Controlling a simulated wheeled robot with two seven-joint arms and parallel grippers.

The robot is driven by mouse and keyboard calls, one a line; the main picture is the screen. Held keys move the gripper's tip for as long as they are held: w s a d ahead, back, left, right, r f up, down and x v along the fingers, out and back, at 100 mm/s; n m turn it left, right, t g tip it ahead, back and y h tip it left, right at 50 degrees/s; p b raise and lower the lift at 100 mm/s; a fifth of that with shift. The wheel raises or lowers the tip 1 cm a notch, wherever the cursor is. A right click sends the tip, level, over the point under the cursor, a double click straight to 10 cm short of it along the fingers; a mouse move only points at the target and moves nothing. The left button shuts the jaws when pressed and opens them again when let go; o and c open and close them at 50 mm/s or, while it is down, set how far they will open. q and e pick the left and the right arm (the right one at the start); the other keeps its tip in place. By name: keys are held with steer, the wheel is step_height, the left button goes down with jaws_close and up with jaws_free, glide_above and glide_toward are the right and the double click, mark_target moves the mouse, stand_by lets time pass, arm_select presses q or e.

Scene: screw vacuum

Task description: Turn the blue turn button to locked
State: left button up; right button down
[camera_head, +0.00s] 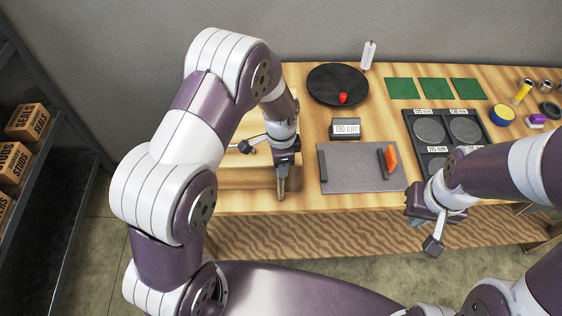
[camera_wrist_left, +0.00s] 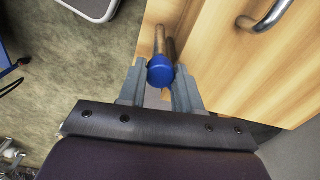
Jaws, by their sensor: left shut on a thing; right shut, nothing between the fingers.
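The blue turn button (camera_wrist_left: 161,71) shows in the left wrist view as a round blue cap with a wooden bar running up from it, beside a pale wooden panel (camera_wrist_left: 240,70). My left gripper (camera_wrist_left: 160,84) has its fingers on either side of the blue cap and is shut on it. In the head view my left gripper (camera_head: 282,166) is at the left end of the wooden bench, and the blue cap is hidden there. My right gripper (camera_head: 434,243) is shut and empty, in front of the bench's front edge.
A metal handle (camera_wrist_left: 271,16) is on the wooden panel. The bench (camera_head: 305,195) carries a grey plate (camera_head: 350,172) with an orange piece (camera_head: 391,157), a black disc (camera_head: 325,83) with a red piece, a labelled block (camera_head: 345,128) and green squares (camera_head: 433,91). A shelf with boxes (camera_head: 26,122) stands left.

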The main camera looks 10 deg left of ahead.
arm_select(q)
steer(key=n, duration=0.3)
steer(key=shift+n, duration=2.1)
steer(key=o, duration=1)
steer(key=shift+o, duration=0.2)
step_height(320, 180, up, 13)
steer(key=b, duration=0.2)
steer(key=shift+f+b, duration=0.2)
steer(key=shift+b, duration=0.15)
